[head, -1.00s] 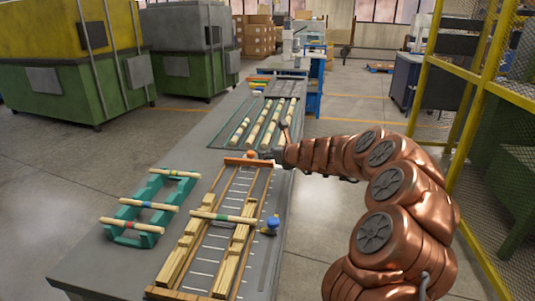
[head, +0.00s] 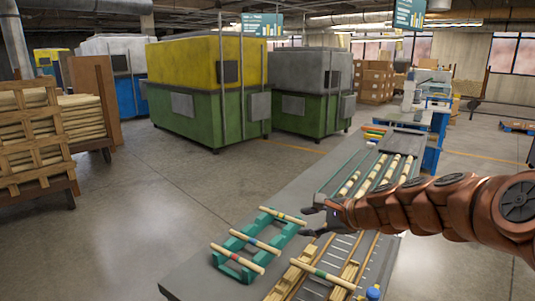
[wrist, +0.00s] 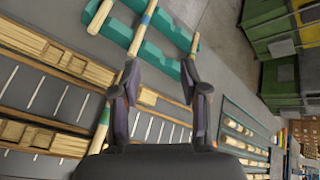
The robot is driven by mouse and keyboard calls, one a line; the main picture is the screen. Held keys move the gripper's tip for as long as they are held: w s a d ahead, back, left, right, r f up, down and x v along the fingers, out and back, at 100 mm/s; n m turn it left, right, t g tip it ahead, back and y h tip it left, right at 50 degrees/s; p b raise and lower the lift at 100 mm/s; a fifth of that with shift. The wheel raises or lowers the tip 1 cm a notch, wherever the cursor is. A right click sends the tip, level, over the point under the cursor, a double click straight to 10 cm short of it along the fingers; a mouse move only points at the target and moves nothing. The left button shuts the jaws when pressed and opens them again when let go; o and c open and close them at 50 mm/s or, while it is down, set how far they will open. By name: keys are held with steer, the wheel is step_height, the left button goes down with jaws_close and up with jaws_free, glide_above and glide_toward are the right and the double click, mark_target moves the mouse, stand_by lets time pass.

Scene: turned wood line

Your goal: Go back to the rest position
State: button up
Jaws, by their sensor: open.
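My gripper (head: 312,222) is open, held above the table close to the far right end of the teal rack (head: 230,268). In the wrist view its two fingers (wrist: 160,78) are spread with nothing gripped between them. The teal rack carries three pale turned rods, among them a blue-banded rod (head: 254,242) and a red-banded rod (head: 237,258). One rod end lies close to a finger in the wrist view; I cannot tell whether they touch. A green-banded rod (head: 322,273) lies across the wooden frame (head: 290,284) to the right. My forearm hides part of the table.
The grey table (head: 190,280) runs away to the right, with a tray of several pale rods (head: 384,172) farther back. A blue knob (head: 373,293) stands at the frame's near right.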

steer(key=s+a+f+n+g+h+p, duration=0.1)
steer(key=s+a+n+g+h+p, duration=0.15)
steer(key=s+n, duration=0.6)
steer(key=s+a+f+n+g+h+p, duration=0.1)
steer(key=s+f+n+g, duration=0.2)
steer(key=s, duration=1.1)
steer(key=s+d+n+g+h+p, duration=0.1)
steer(key=s+d+n+g+h, duration=0.1)
steer(key=s+d, duration=0.3)
steer(key=s+d+n+g+h+p, duration=0.1)
steer(key=s+d, duration=0.5)
steer(key=s, duration=0.6)
steer(key=shift+s+f+n+g+h+p, duration=0.25)
steer(key=shift+n+g+h, duration=0.3)
steer(key=shift+n+h, duration=0.6)
steer(key=shift+d, duration=0.1)
